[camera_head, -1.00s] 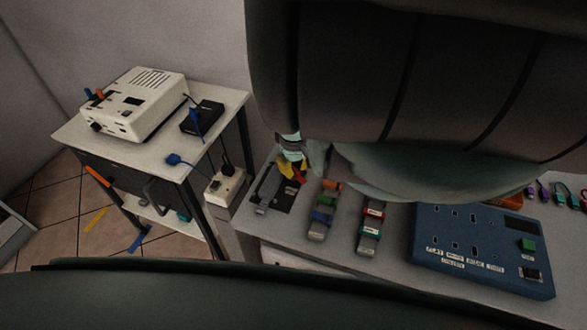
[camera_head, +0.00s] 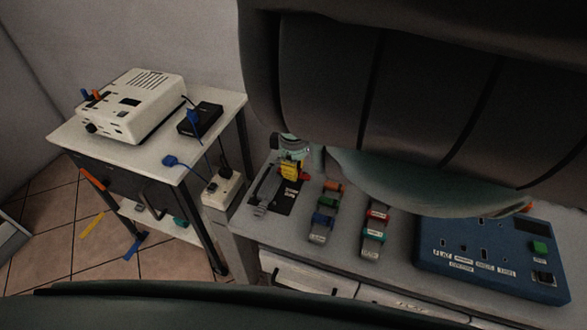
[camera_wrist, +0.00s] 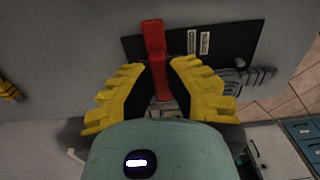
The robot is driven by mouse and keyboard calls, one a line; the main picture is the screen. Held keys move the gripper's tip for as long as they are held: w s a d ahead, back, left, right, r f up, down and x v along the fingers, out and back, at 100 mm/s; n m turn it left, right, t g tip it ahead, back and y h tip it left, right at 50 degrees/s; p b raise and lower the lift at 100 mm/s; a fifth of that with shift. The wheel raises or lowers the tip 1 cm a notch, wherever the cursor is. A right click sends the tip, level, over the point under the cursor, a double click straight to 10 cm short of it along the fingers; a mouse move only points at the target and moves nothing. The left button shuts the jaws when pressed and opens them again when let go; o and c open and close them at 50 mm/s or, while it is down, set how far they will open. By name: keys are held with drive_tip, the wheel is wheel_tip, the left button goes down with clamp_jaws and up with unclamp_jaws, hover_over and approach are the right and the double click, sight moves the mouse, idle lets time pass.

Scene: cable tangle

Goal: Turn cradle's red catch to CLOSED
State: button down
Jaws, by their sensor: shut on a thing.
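The red catch (camera_wrist: 153,40) is a flat red lever in the wrist view, running down between my yellow fingers. My gripper (camera_wrist: 156,66) is shut on it, with one finger on each side. The cradle shows as a black plate (camera_wrist: 228,42) with white labels and a grey ridged part (camera_wrist: 240,80) in the wrist view. In the head view the cradle's grey part (camera_head: 264,190) lies on its black plate at the bench's left end. The label text is too small to read.
Two grey holders with coloured clips (camera_head: 325,215) (camera_head: 375,230) stand right of the cradle. A blue socket panel (camera_head: 490,262) is farther right. A white power strip (camera_head: 222,188) and a side table (camera_head: 120,155) with a white device (camera_head: 130,103) stand left. My arm hides the back of the bench.

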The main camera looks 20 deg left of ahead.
idle(0.3)
drive_tip(key=c, duration=1)
unclamp_jaws()
drive_tip(key=shift+w+a+r, duration=0.1)
drive_tip(key=shift+r, duration=5.85)
